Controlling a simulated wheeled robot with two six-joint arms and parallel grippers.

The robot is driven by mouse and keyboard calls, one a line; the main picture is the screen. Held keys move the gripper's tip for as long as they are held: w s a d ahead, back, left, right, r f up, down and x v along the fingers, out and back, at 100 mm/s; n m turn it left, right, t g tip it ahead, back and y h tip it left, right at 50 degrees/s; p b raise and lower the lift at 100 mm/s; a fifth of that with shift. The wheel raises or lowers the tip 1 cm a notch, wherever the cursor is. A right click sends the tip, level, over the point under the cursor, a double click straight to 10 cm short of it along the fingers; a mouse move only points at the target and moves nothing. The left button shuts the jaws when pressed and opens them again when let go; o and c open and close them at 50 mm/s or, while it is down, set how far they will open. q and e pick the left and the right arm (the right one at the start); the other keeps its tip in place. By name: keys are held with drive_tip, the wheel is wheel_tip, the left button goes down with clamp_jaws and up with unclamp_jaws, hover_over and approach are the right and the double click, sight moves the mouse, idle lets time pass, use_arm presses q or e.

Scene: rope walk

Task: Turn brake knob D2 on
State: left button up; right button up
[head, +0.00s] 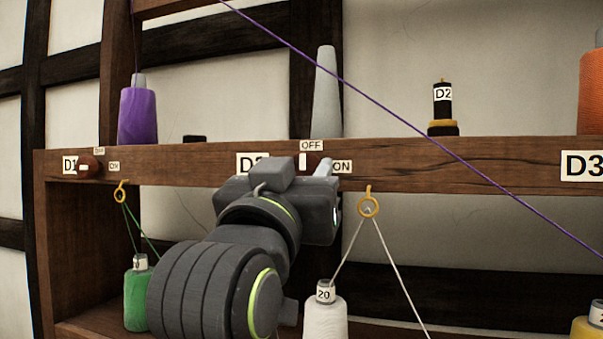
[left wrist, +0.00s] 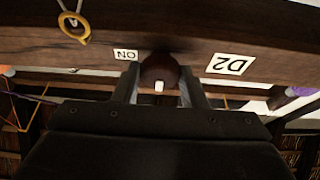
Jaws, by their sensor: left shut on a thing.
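Brake knob D2 (head: 313,160) is a dark red-brown round knob on the front of the wooden beam. Its D2 label (head: 245,162) is to its left, partly covered by my gripper; the OFF label (head: 311,146) is above it and the ON label (head: 342,167) to its right. My left gripper (head: 307,172) is shut on the knob. In the left wrist view, which is upside down, one finger is on each side of the knob (left wrist: 159,69). The knob's white mark (left wrist: 158,86) is on its upper side, towards OFF. My right gripper is not in view.
Knob D1 (head: 91,167) is at the beam's left end; the D3 label (head: 584,166) is at the right. A yellow ring (head: 369,206) with white thread hangs right of my gripper. Spools stand on the beam and below. A purple thread (head: 400,117) crosses diagonally.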

use_arm(q)
drive_tip(key=shift+m, duration=0.3)
drive_tip(key=m+g+h, duration=0.1)
drive_tip(key=m+h, duration=0.1)
drive_tip(key=m, duration=0.3)
drive_tip(key=shift+a, duration=0.15)
drive_tip(key=m+g+h, duration=0.1)
drive_tip(key=m, duration=0.2)
drive_tip(key=m+g+h+b, duration=0.1)
drive_tip(key=m, duration=0.2)
drive_tip(key=shift+w+a+h, duration=0.1)
drive_tip(key=shift+h, duration=0.2)
drive_tip(key=m+g+b, duration=0.1)
drive_tip(key=m, duration=0.2)
drive_tip(key=m+g+b, duration=0.1)
drive_tip(key=m+g, duration=0.1)
drive_tip(key=m, duration=0.1)
drive_tip(key=shift+r+m+h+b, duration=0.15)
drive_tip(key=shift+m+h+b, duration=0.15)
drive_tip(key=shift+h, duration=0.1)
drive_tip(key=shift+r+m+g+y+b, duration=0.1)
drive_tip(key=shift+m+g+y+b, duration=0.2)
drive_tip(key=shift+m, duration=0.7)
drive_tip(key=shift+r+m+g+y+b, duration=0.1)
drive_tip(key=shift+m+g+b, duration=0.25)
drive_tip(key=shift+m, duration=0.65)
drive_tip(key=o, duration=1)
drive_tip(key=shift+w, duration=0.1)
drive_tip(key=shift+c, duration=0.2)
